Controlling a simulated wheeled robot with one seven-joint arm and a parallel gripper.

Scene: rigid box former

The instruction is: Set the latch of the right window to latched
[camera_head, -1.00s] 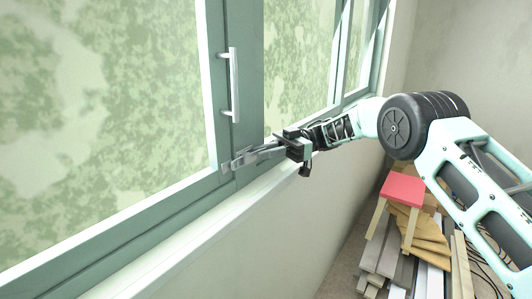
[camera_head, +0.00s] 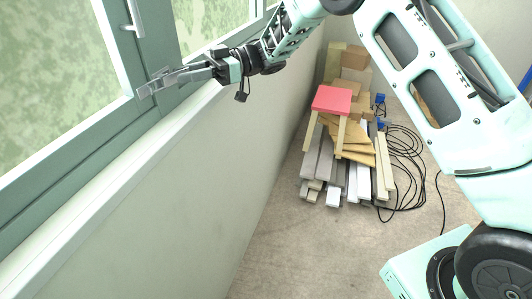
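Two windows in a grey-green frame (camera_head: 62,150) fill the upper left of the head view. A pale upright bar handle (camera_head: 134,14) is on the frame between the left pane (camera_head: 45,75) and the right pane (camera_head: 208,22), cut off by the top edge. My gripper (camera_head: 146,88) reaches leftward, with its fingertips at the frame just below this handle, apart from the handle. The fingers look close together, but their gap and any contact are unclear. I cannot make out a separate latch; the fingers may cover it.
A pale sill (camera_head: 110,155) runs below the windows above a plain wall. A red-topped stool (camera_head: 332,100) stands among stacked planks (camera_head: 345,170) and cardboard boxes. Black cables (camera_head: 405,165) lie on the floor right of them. The near floor (camera_head: 310,250) is clear.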

